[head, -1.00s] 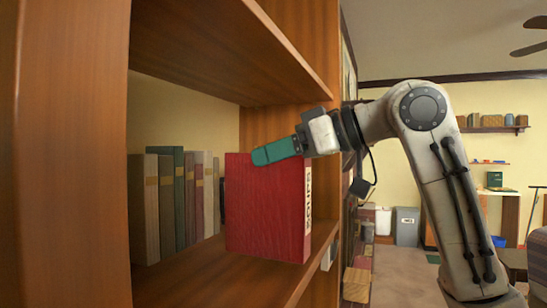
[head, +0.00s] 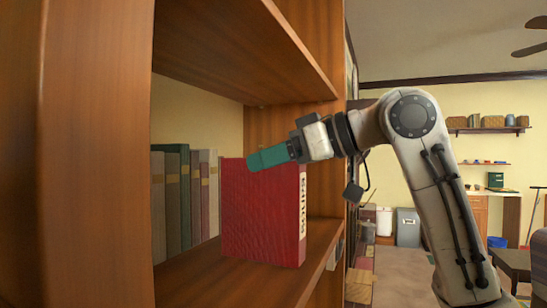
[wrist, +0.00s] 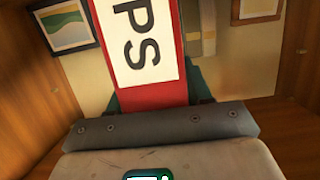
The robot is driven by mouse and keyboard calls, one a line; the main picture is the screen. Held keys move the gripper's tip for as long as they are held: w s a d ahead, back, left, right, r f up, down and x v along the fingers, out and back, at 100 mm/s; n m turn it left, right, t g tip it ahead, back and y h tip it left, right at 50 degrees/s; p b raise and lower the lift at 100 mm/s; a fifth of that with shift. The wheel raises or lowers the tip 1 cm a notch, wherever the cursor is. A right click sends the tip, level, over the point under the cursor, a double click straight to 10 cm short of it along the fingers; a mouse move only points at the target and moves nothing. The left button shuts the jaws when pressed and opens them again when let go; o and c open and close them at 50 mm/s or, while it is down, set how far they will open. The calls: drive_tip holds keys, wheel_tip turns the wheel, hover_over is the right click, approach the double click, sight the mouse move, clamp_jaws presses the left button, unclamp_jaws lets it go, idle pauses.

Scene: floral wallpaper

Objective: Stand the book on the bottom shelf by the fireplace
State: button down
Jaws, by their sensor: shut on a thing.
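The red book (head: 258,215) is upright over the board of the shelf compartment (head: 195,278), with its white-labelled spine facing outward. I cannot tell whether its bottom edge touches the board. My gripper (head: 268,158), with teal fingers, is shut on the upper part of the book near the spine. In the wrist view the red spine with its white label (wrist: 138,45) sits between the teal fingers, which are mostly hidden by the gripper body.
A row of upright books (head: 180,200) stands to the left, deeper in the compartment. A wooden side panel (head: 95,150) is close on the left, another upright (head: 310,180) is behind the book, and a shelf board (head: 250,50) is above. The wrist view shows framed pictures (wrist: 68,25).

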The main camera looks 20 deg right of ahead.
drive_tip(key=shift+c, duration=2.1)
unclamp_jaws()
drive_tip(key=s+d+p, duration=0.1)
drive_tip(key=s+d, duration=1.3)
drive_tip(key=shift+p, duration=0.4)
drive_tip(key=shift+s+d, duration=0.15)
